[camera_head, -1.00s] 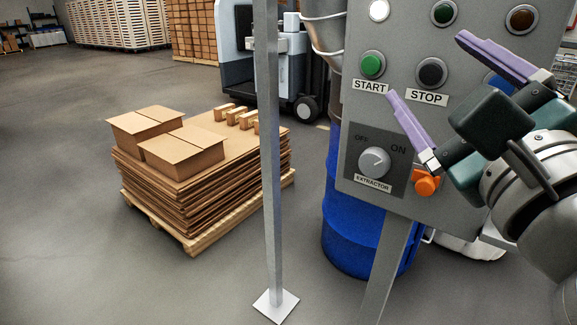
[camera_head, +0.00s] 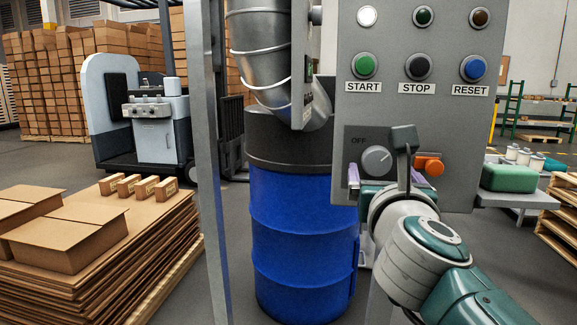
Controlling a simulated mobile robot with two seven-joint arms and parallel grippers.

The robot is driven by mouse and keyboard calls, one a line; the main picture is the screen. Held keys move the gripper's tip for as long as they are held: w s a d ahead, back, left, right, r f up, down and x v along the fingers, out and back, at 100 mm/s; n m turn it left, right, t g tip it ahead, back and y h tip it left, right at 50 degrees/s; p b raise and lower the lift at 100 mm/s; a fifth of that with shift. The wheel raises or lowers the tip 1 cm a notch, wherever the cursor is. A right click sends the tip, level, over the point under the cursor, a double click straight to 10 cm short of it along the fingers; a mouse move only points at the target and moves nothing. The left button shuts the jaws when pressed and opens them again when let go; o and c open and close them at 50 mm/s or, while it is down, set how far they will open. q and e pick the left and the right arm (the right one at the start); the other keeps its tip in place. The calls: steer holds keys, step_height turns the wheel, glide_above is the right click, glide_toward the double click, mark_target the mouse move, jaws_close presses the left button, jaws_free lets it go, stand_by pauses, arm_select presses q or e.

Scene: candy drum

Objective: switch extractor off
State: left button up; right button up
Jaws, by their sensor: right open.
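The extractor switch is a round grey knob (camera_head: 376,159) low on the grey control panel (camera_head: 440,120). Its pointer mark appears to lean to the upper right, away from the OFF label. My right gripper (camera_head: 391,173) is open in front of the panel, with parts of its purple fingers showing to the left and right of the knob. No contact with the knob can be made out. The gripper and wrist hide the ON label and the EXTRACTOR label. My left gripper is not in view.
START (camera_head: 365,66), STOP (camera_head: 417,67) and RESET (camera_head: 473,68) buttons sit above the knob. An orange knob (camera_head: 429,166) is close right of the gripper. A blue drum (camera_head: 300,240) and a metal post (camera_head: 207,160) stand left. A cardboard pallet stack (camera_head: 130,245) is farther left.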

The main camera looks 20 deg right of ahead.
mark_target(378, 164)
steer(key=shift+x, duration=1.7)
steer(key=shift+a, duration=0.1)
steer(key=shift+c, duration=0.2)
steer(key=c, duration=1.3)
